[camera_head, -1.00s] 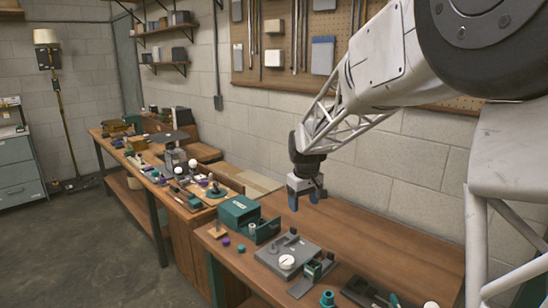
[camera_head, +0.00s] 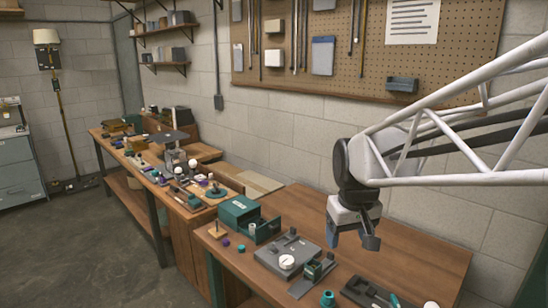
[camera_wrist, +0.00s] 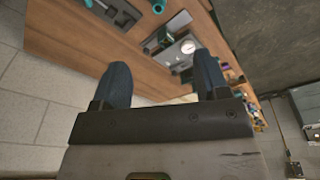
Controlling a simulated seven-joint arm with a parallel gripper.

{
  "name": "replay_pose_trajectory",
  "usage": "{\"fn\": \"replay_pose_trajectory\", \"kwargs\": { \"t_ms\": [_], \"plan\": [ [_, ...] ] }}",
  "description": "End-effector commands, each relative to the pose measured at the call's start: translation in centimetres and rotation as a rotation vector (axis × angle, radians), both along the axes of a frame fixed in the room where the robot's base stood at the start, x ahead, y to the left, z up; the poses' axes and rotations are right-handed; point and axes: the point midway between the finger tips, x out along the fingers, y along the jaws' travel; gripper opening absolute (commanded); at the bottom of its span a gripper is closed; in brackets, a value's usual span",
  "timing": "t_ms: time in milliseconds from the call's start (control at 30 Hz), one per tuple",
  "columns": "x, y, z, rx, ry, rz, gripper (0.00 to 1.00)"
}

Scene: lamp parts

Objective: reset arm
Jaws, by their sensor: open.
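My gripper (camera_head: 352,240) is open and empty, held above the right bench on the right side of the head view. In the wrist view its two blue-grey fingers (camera_wrist: 162,84) stand apart with nothing between them. Lamp parts lie on the bench below: a grey fixture plate with a white round bulb (camera_head: 286,262), a dark tray (camera_head: 368,294) at the front edge and a teal cylinder (camera_head: 327,298). The white bulb also shows in the wrist view (camera_wrist: 187,47).
A teal box (camera_head: 238,213) stands at the bench's left end. A cinder-block wall with a pegboard (camera_head: 340,60) rises behind. A second bench with many parts stands further left.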

Motion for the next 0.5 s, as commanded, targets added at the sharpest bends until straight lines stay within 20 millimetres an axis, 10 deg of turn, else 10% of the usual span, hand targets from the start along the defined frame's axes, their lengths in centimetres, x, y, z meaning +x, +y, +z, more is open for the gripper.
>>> {"fn": "replay_pose_trajectory", "kwargs": {
  "t_ms": [500],
  "plan": [
    [-12.7, -2.1, -1.7, 0.022, -0.048, -0.155, 0.68]
  ]
}}
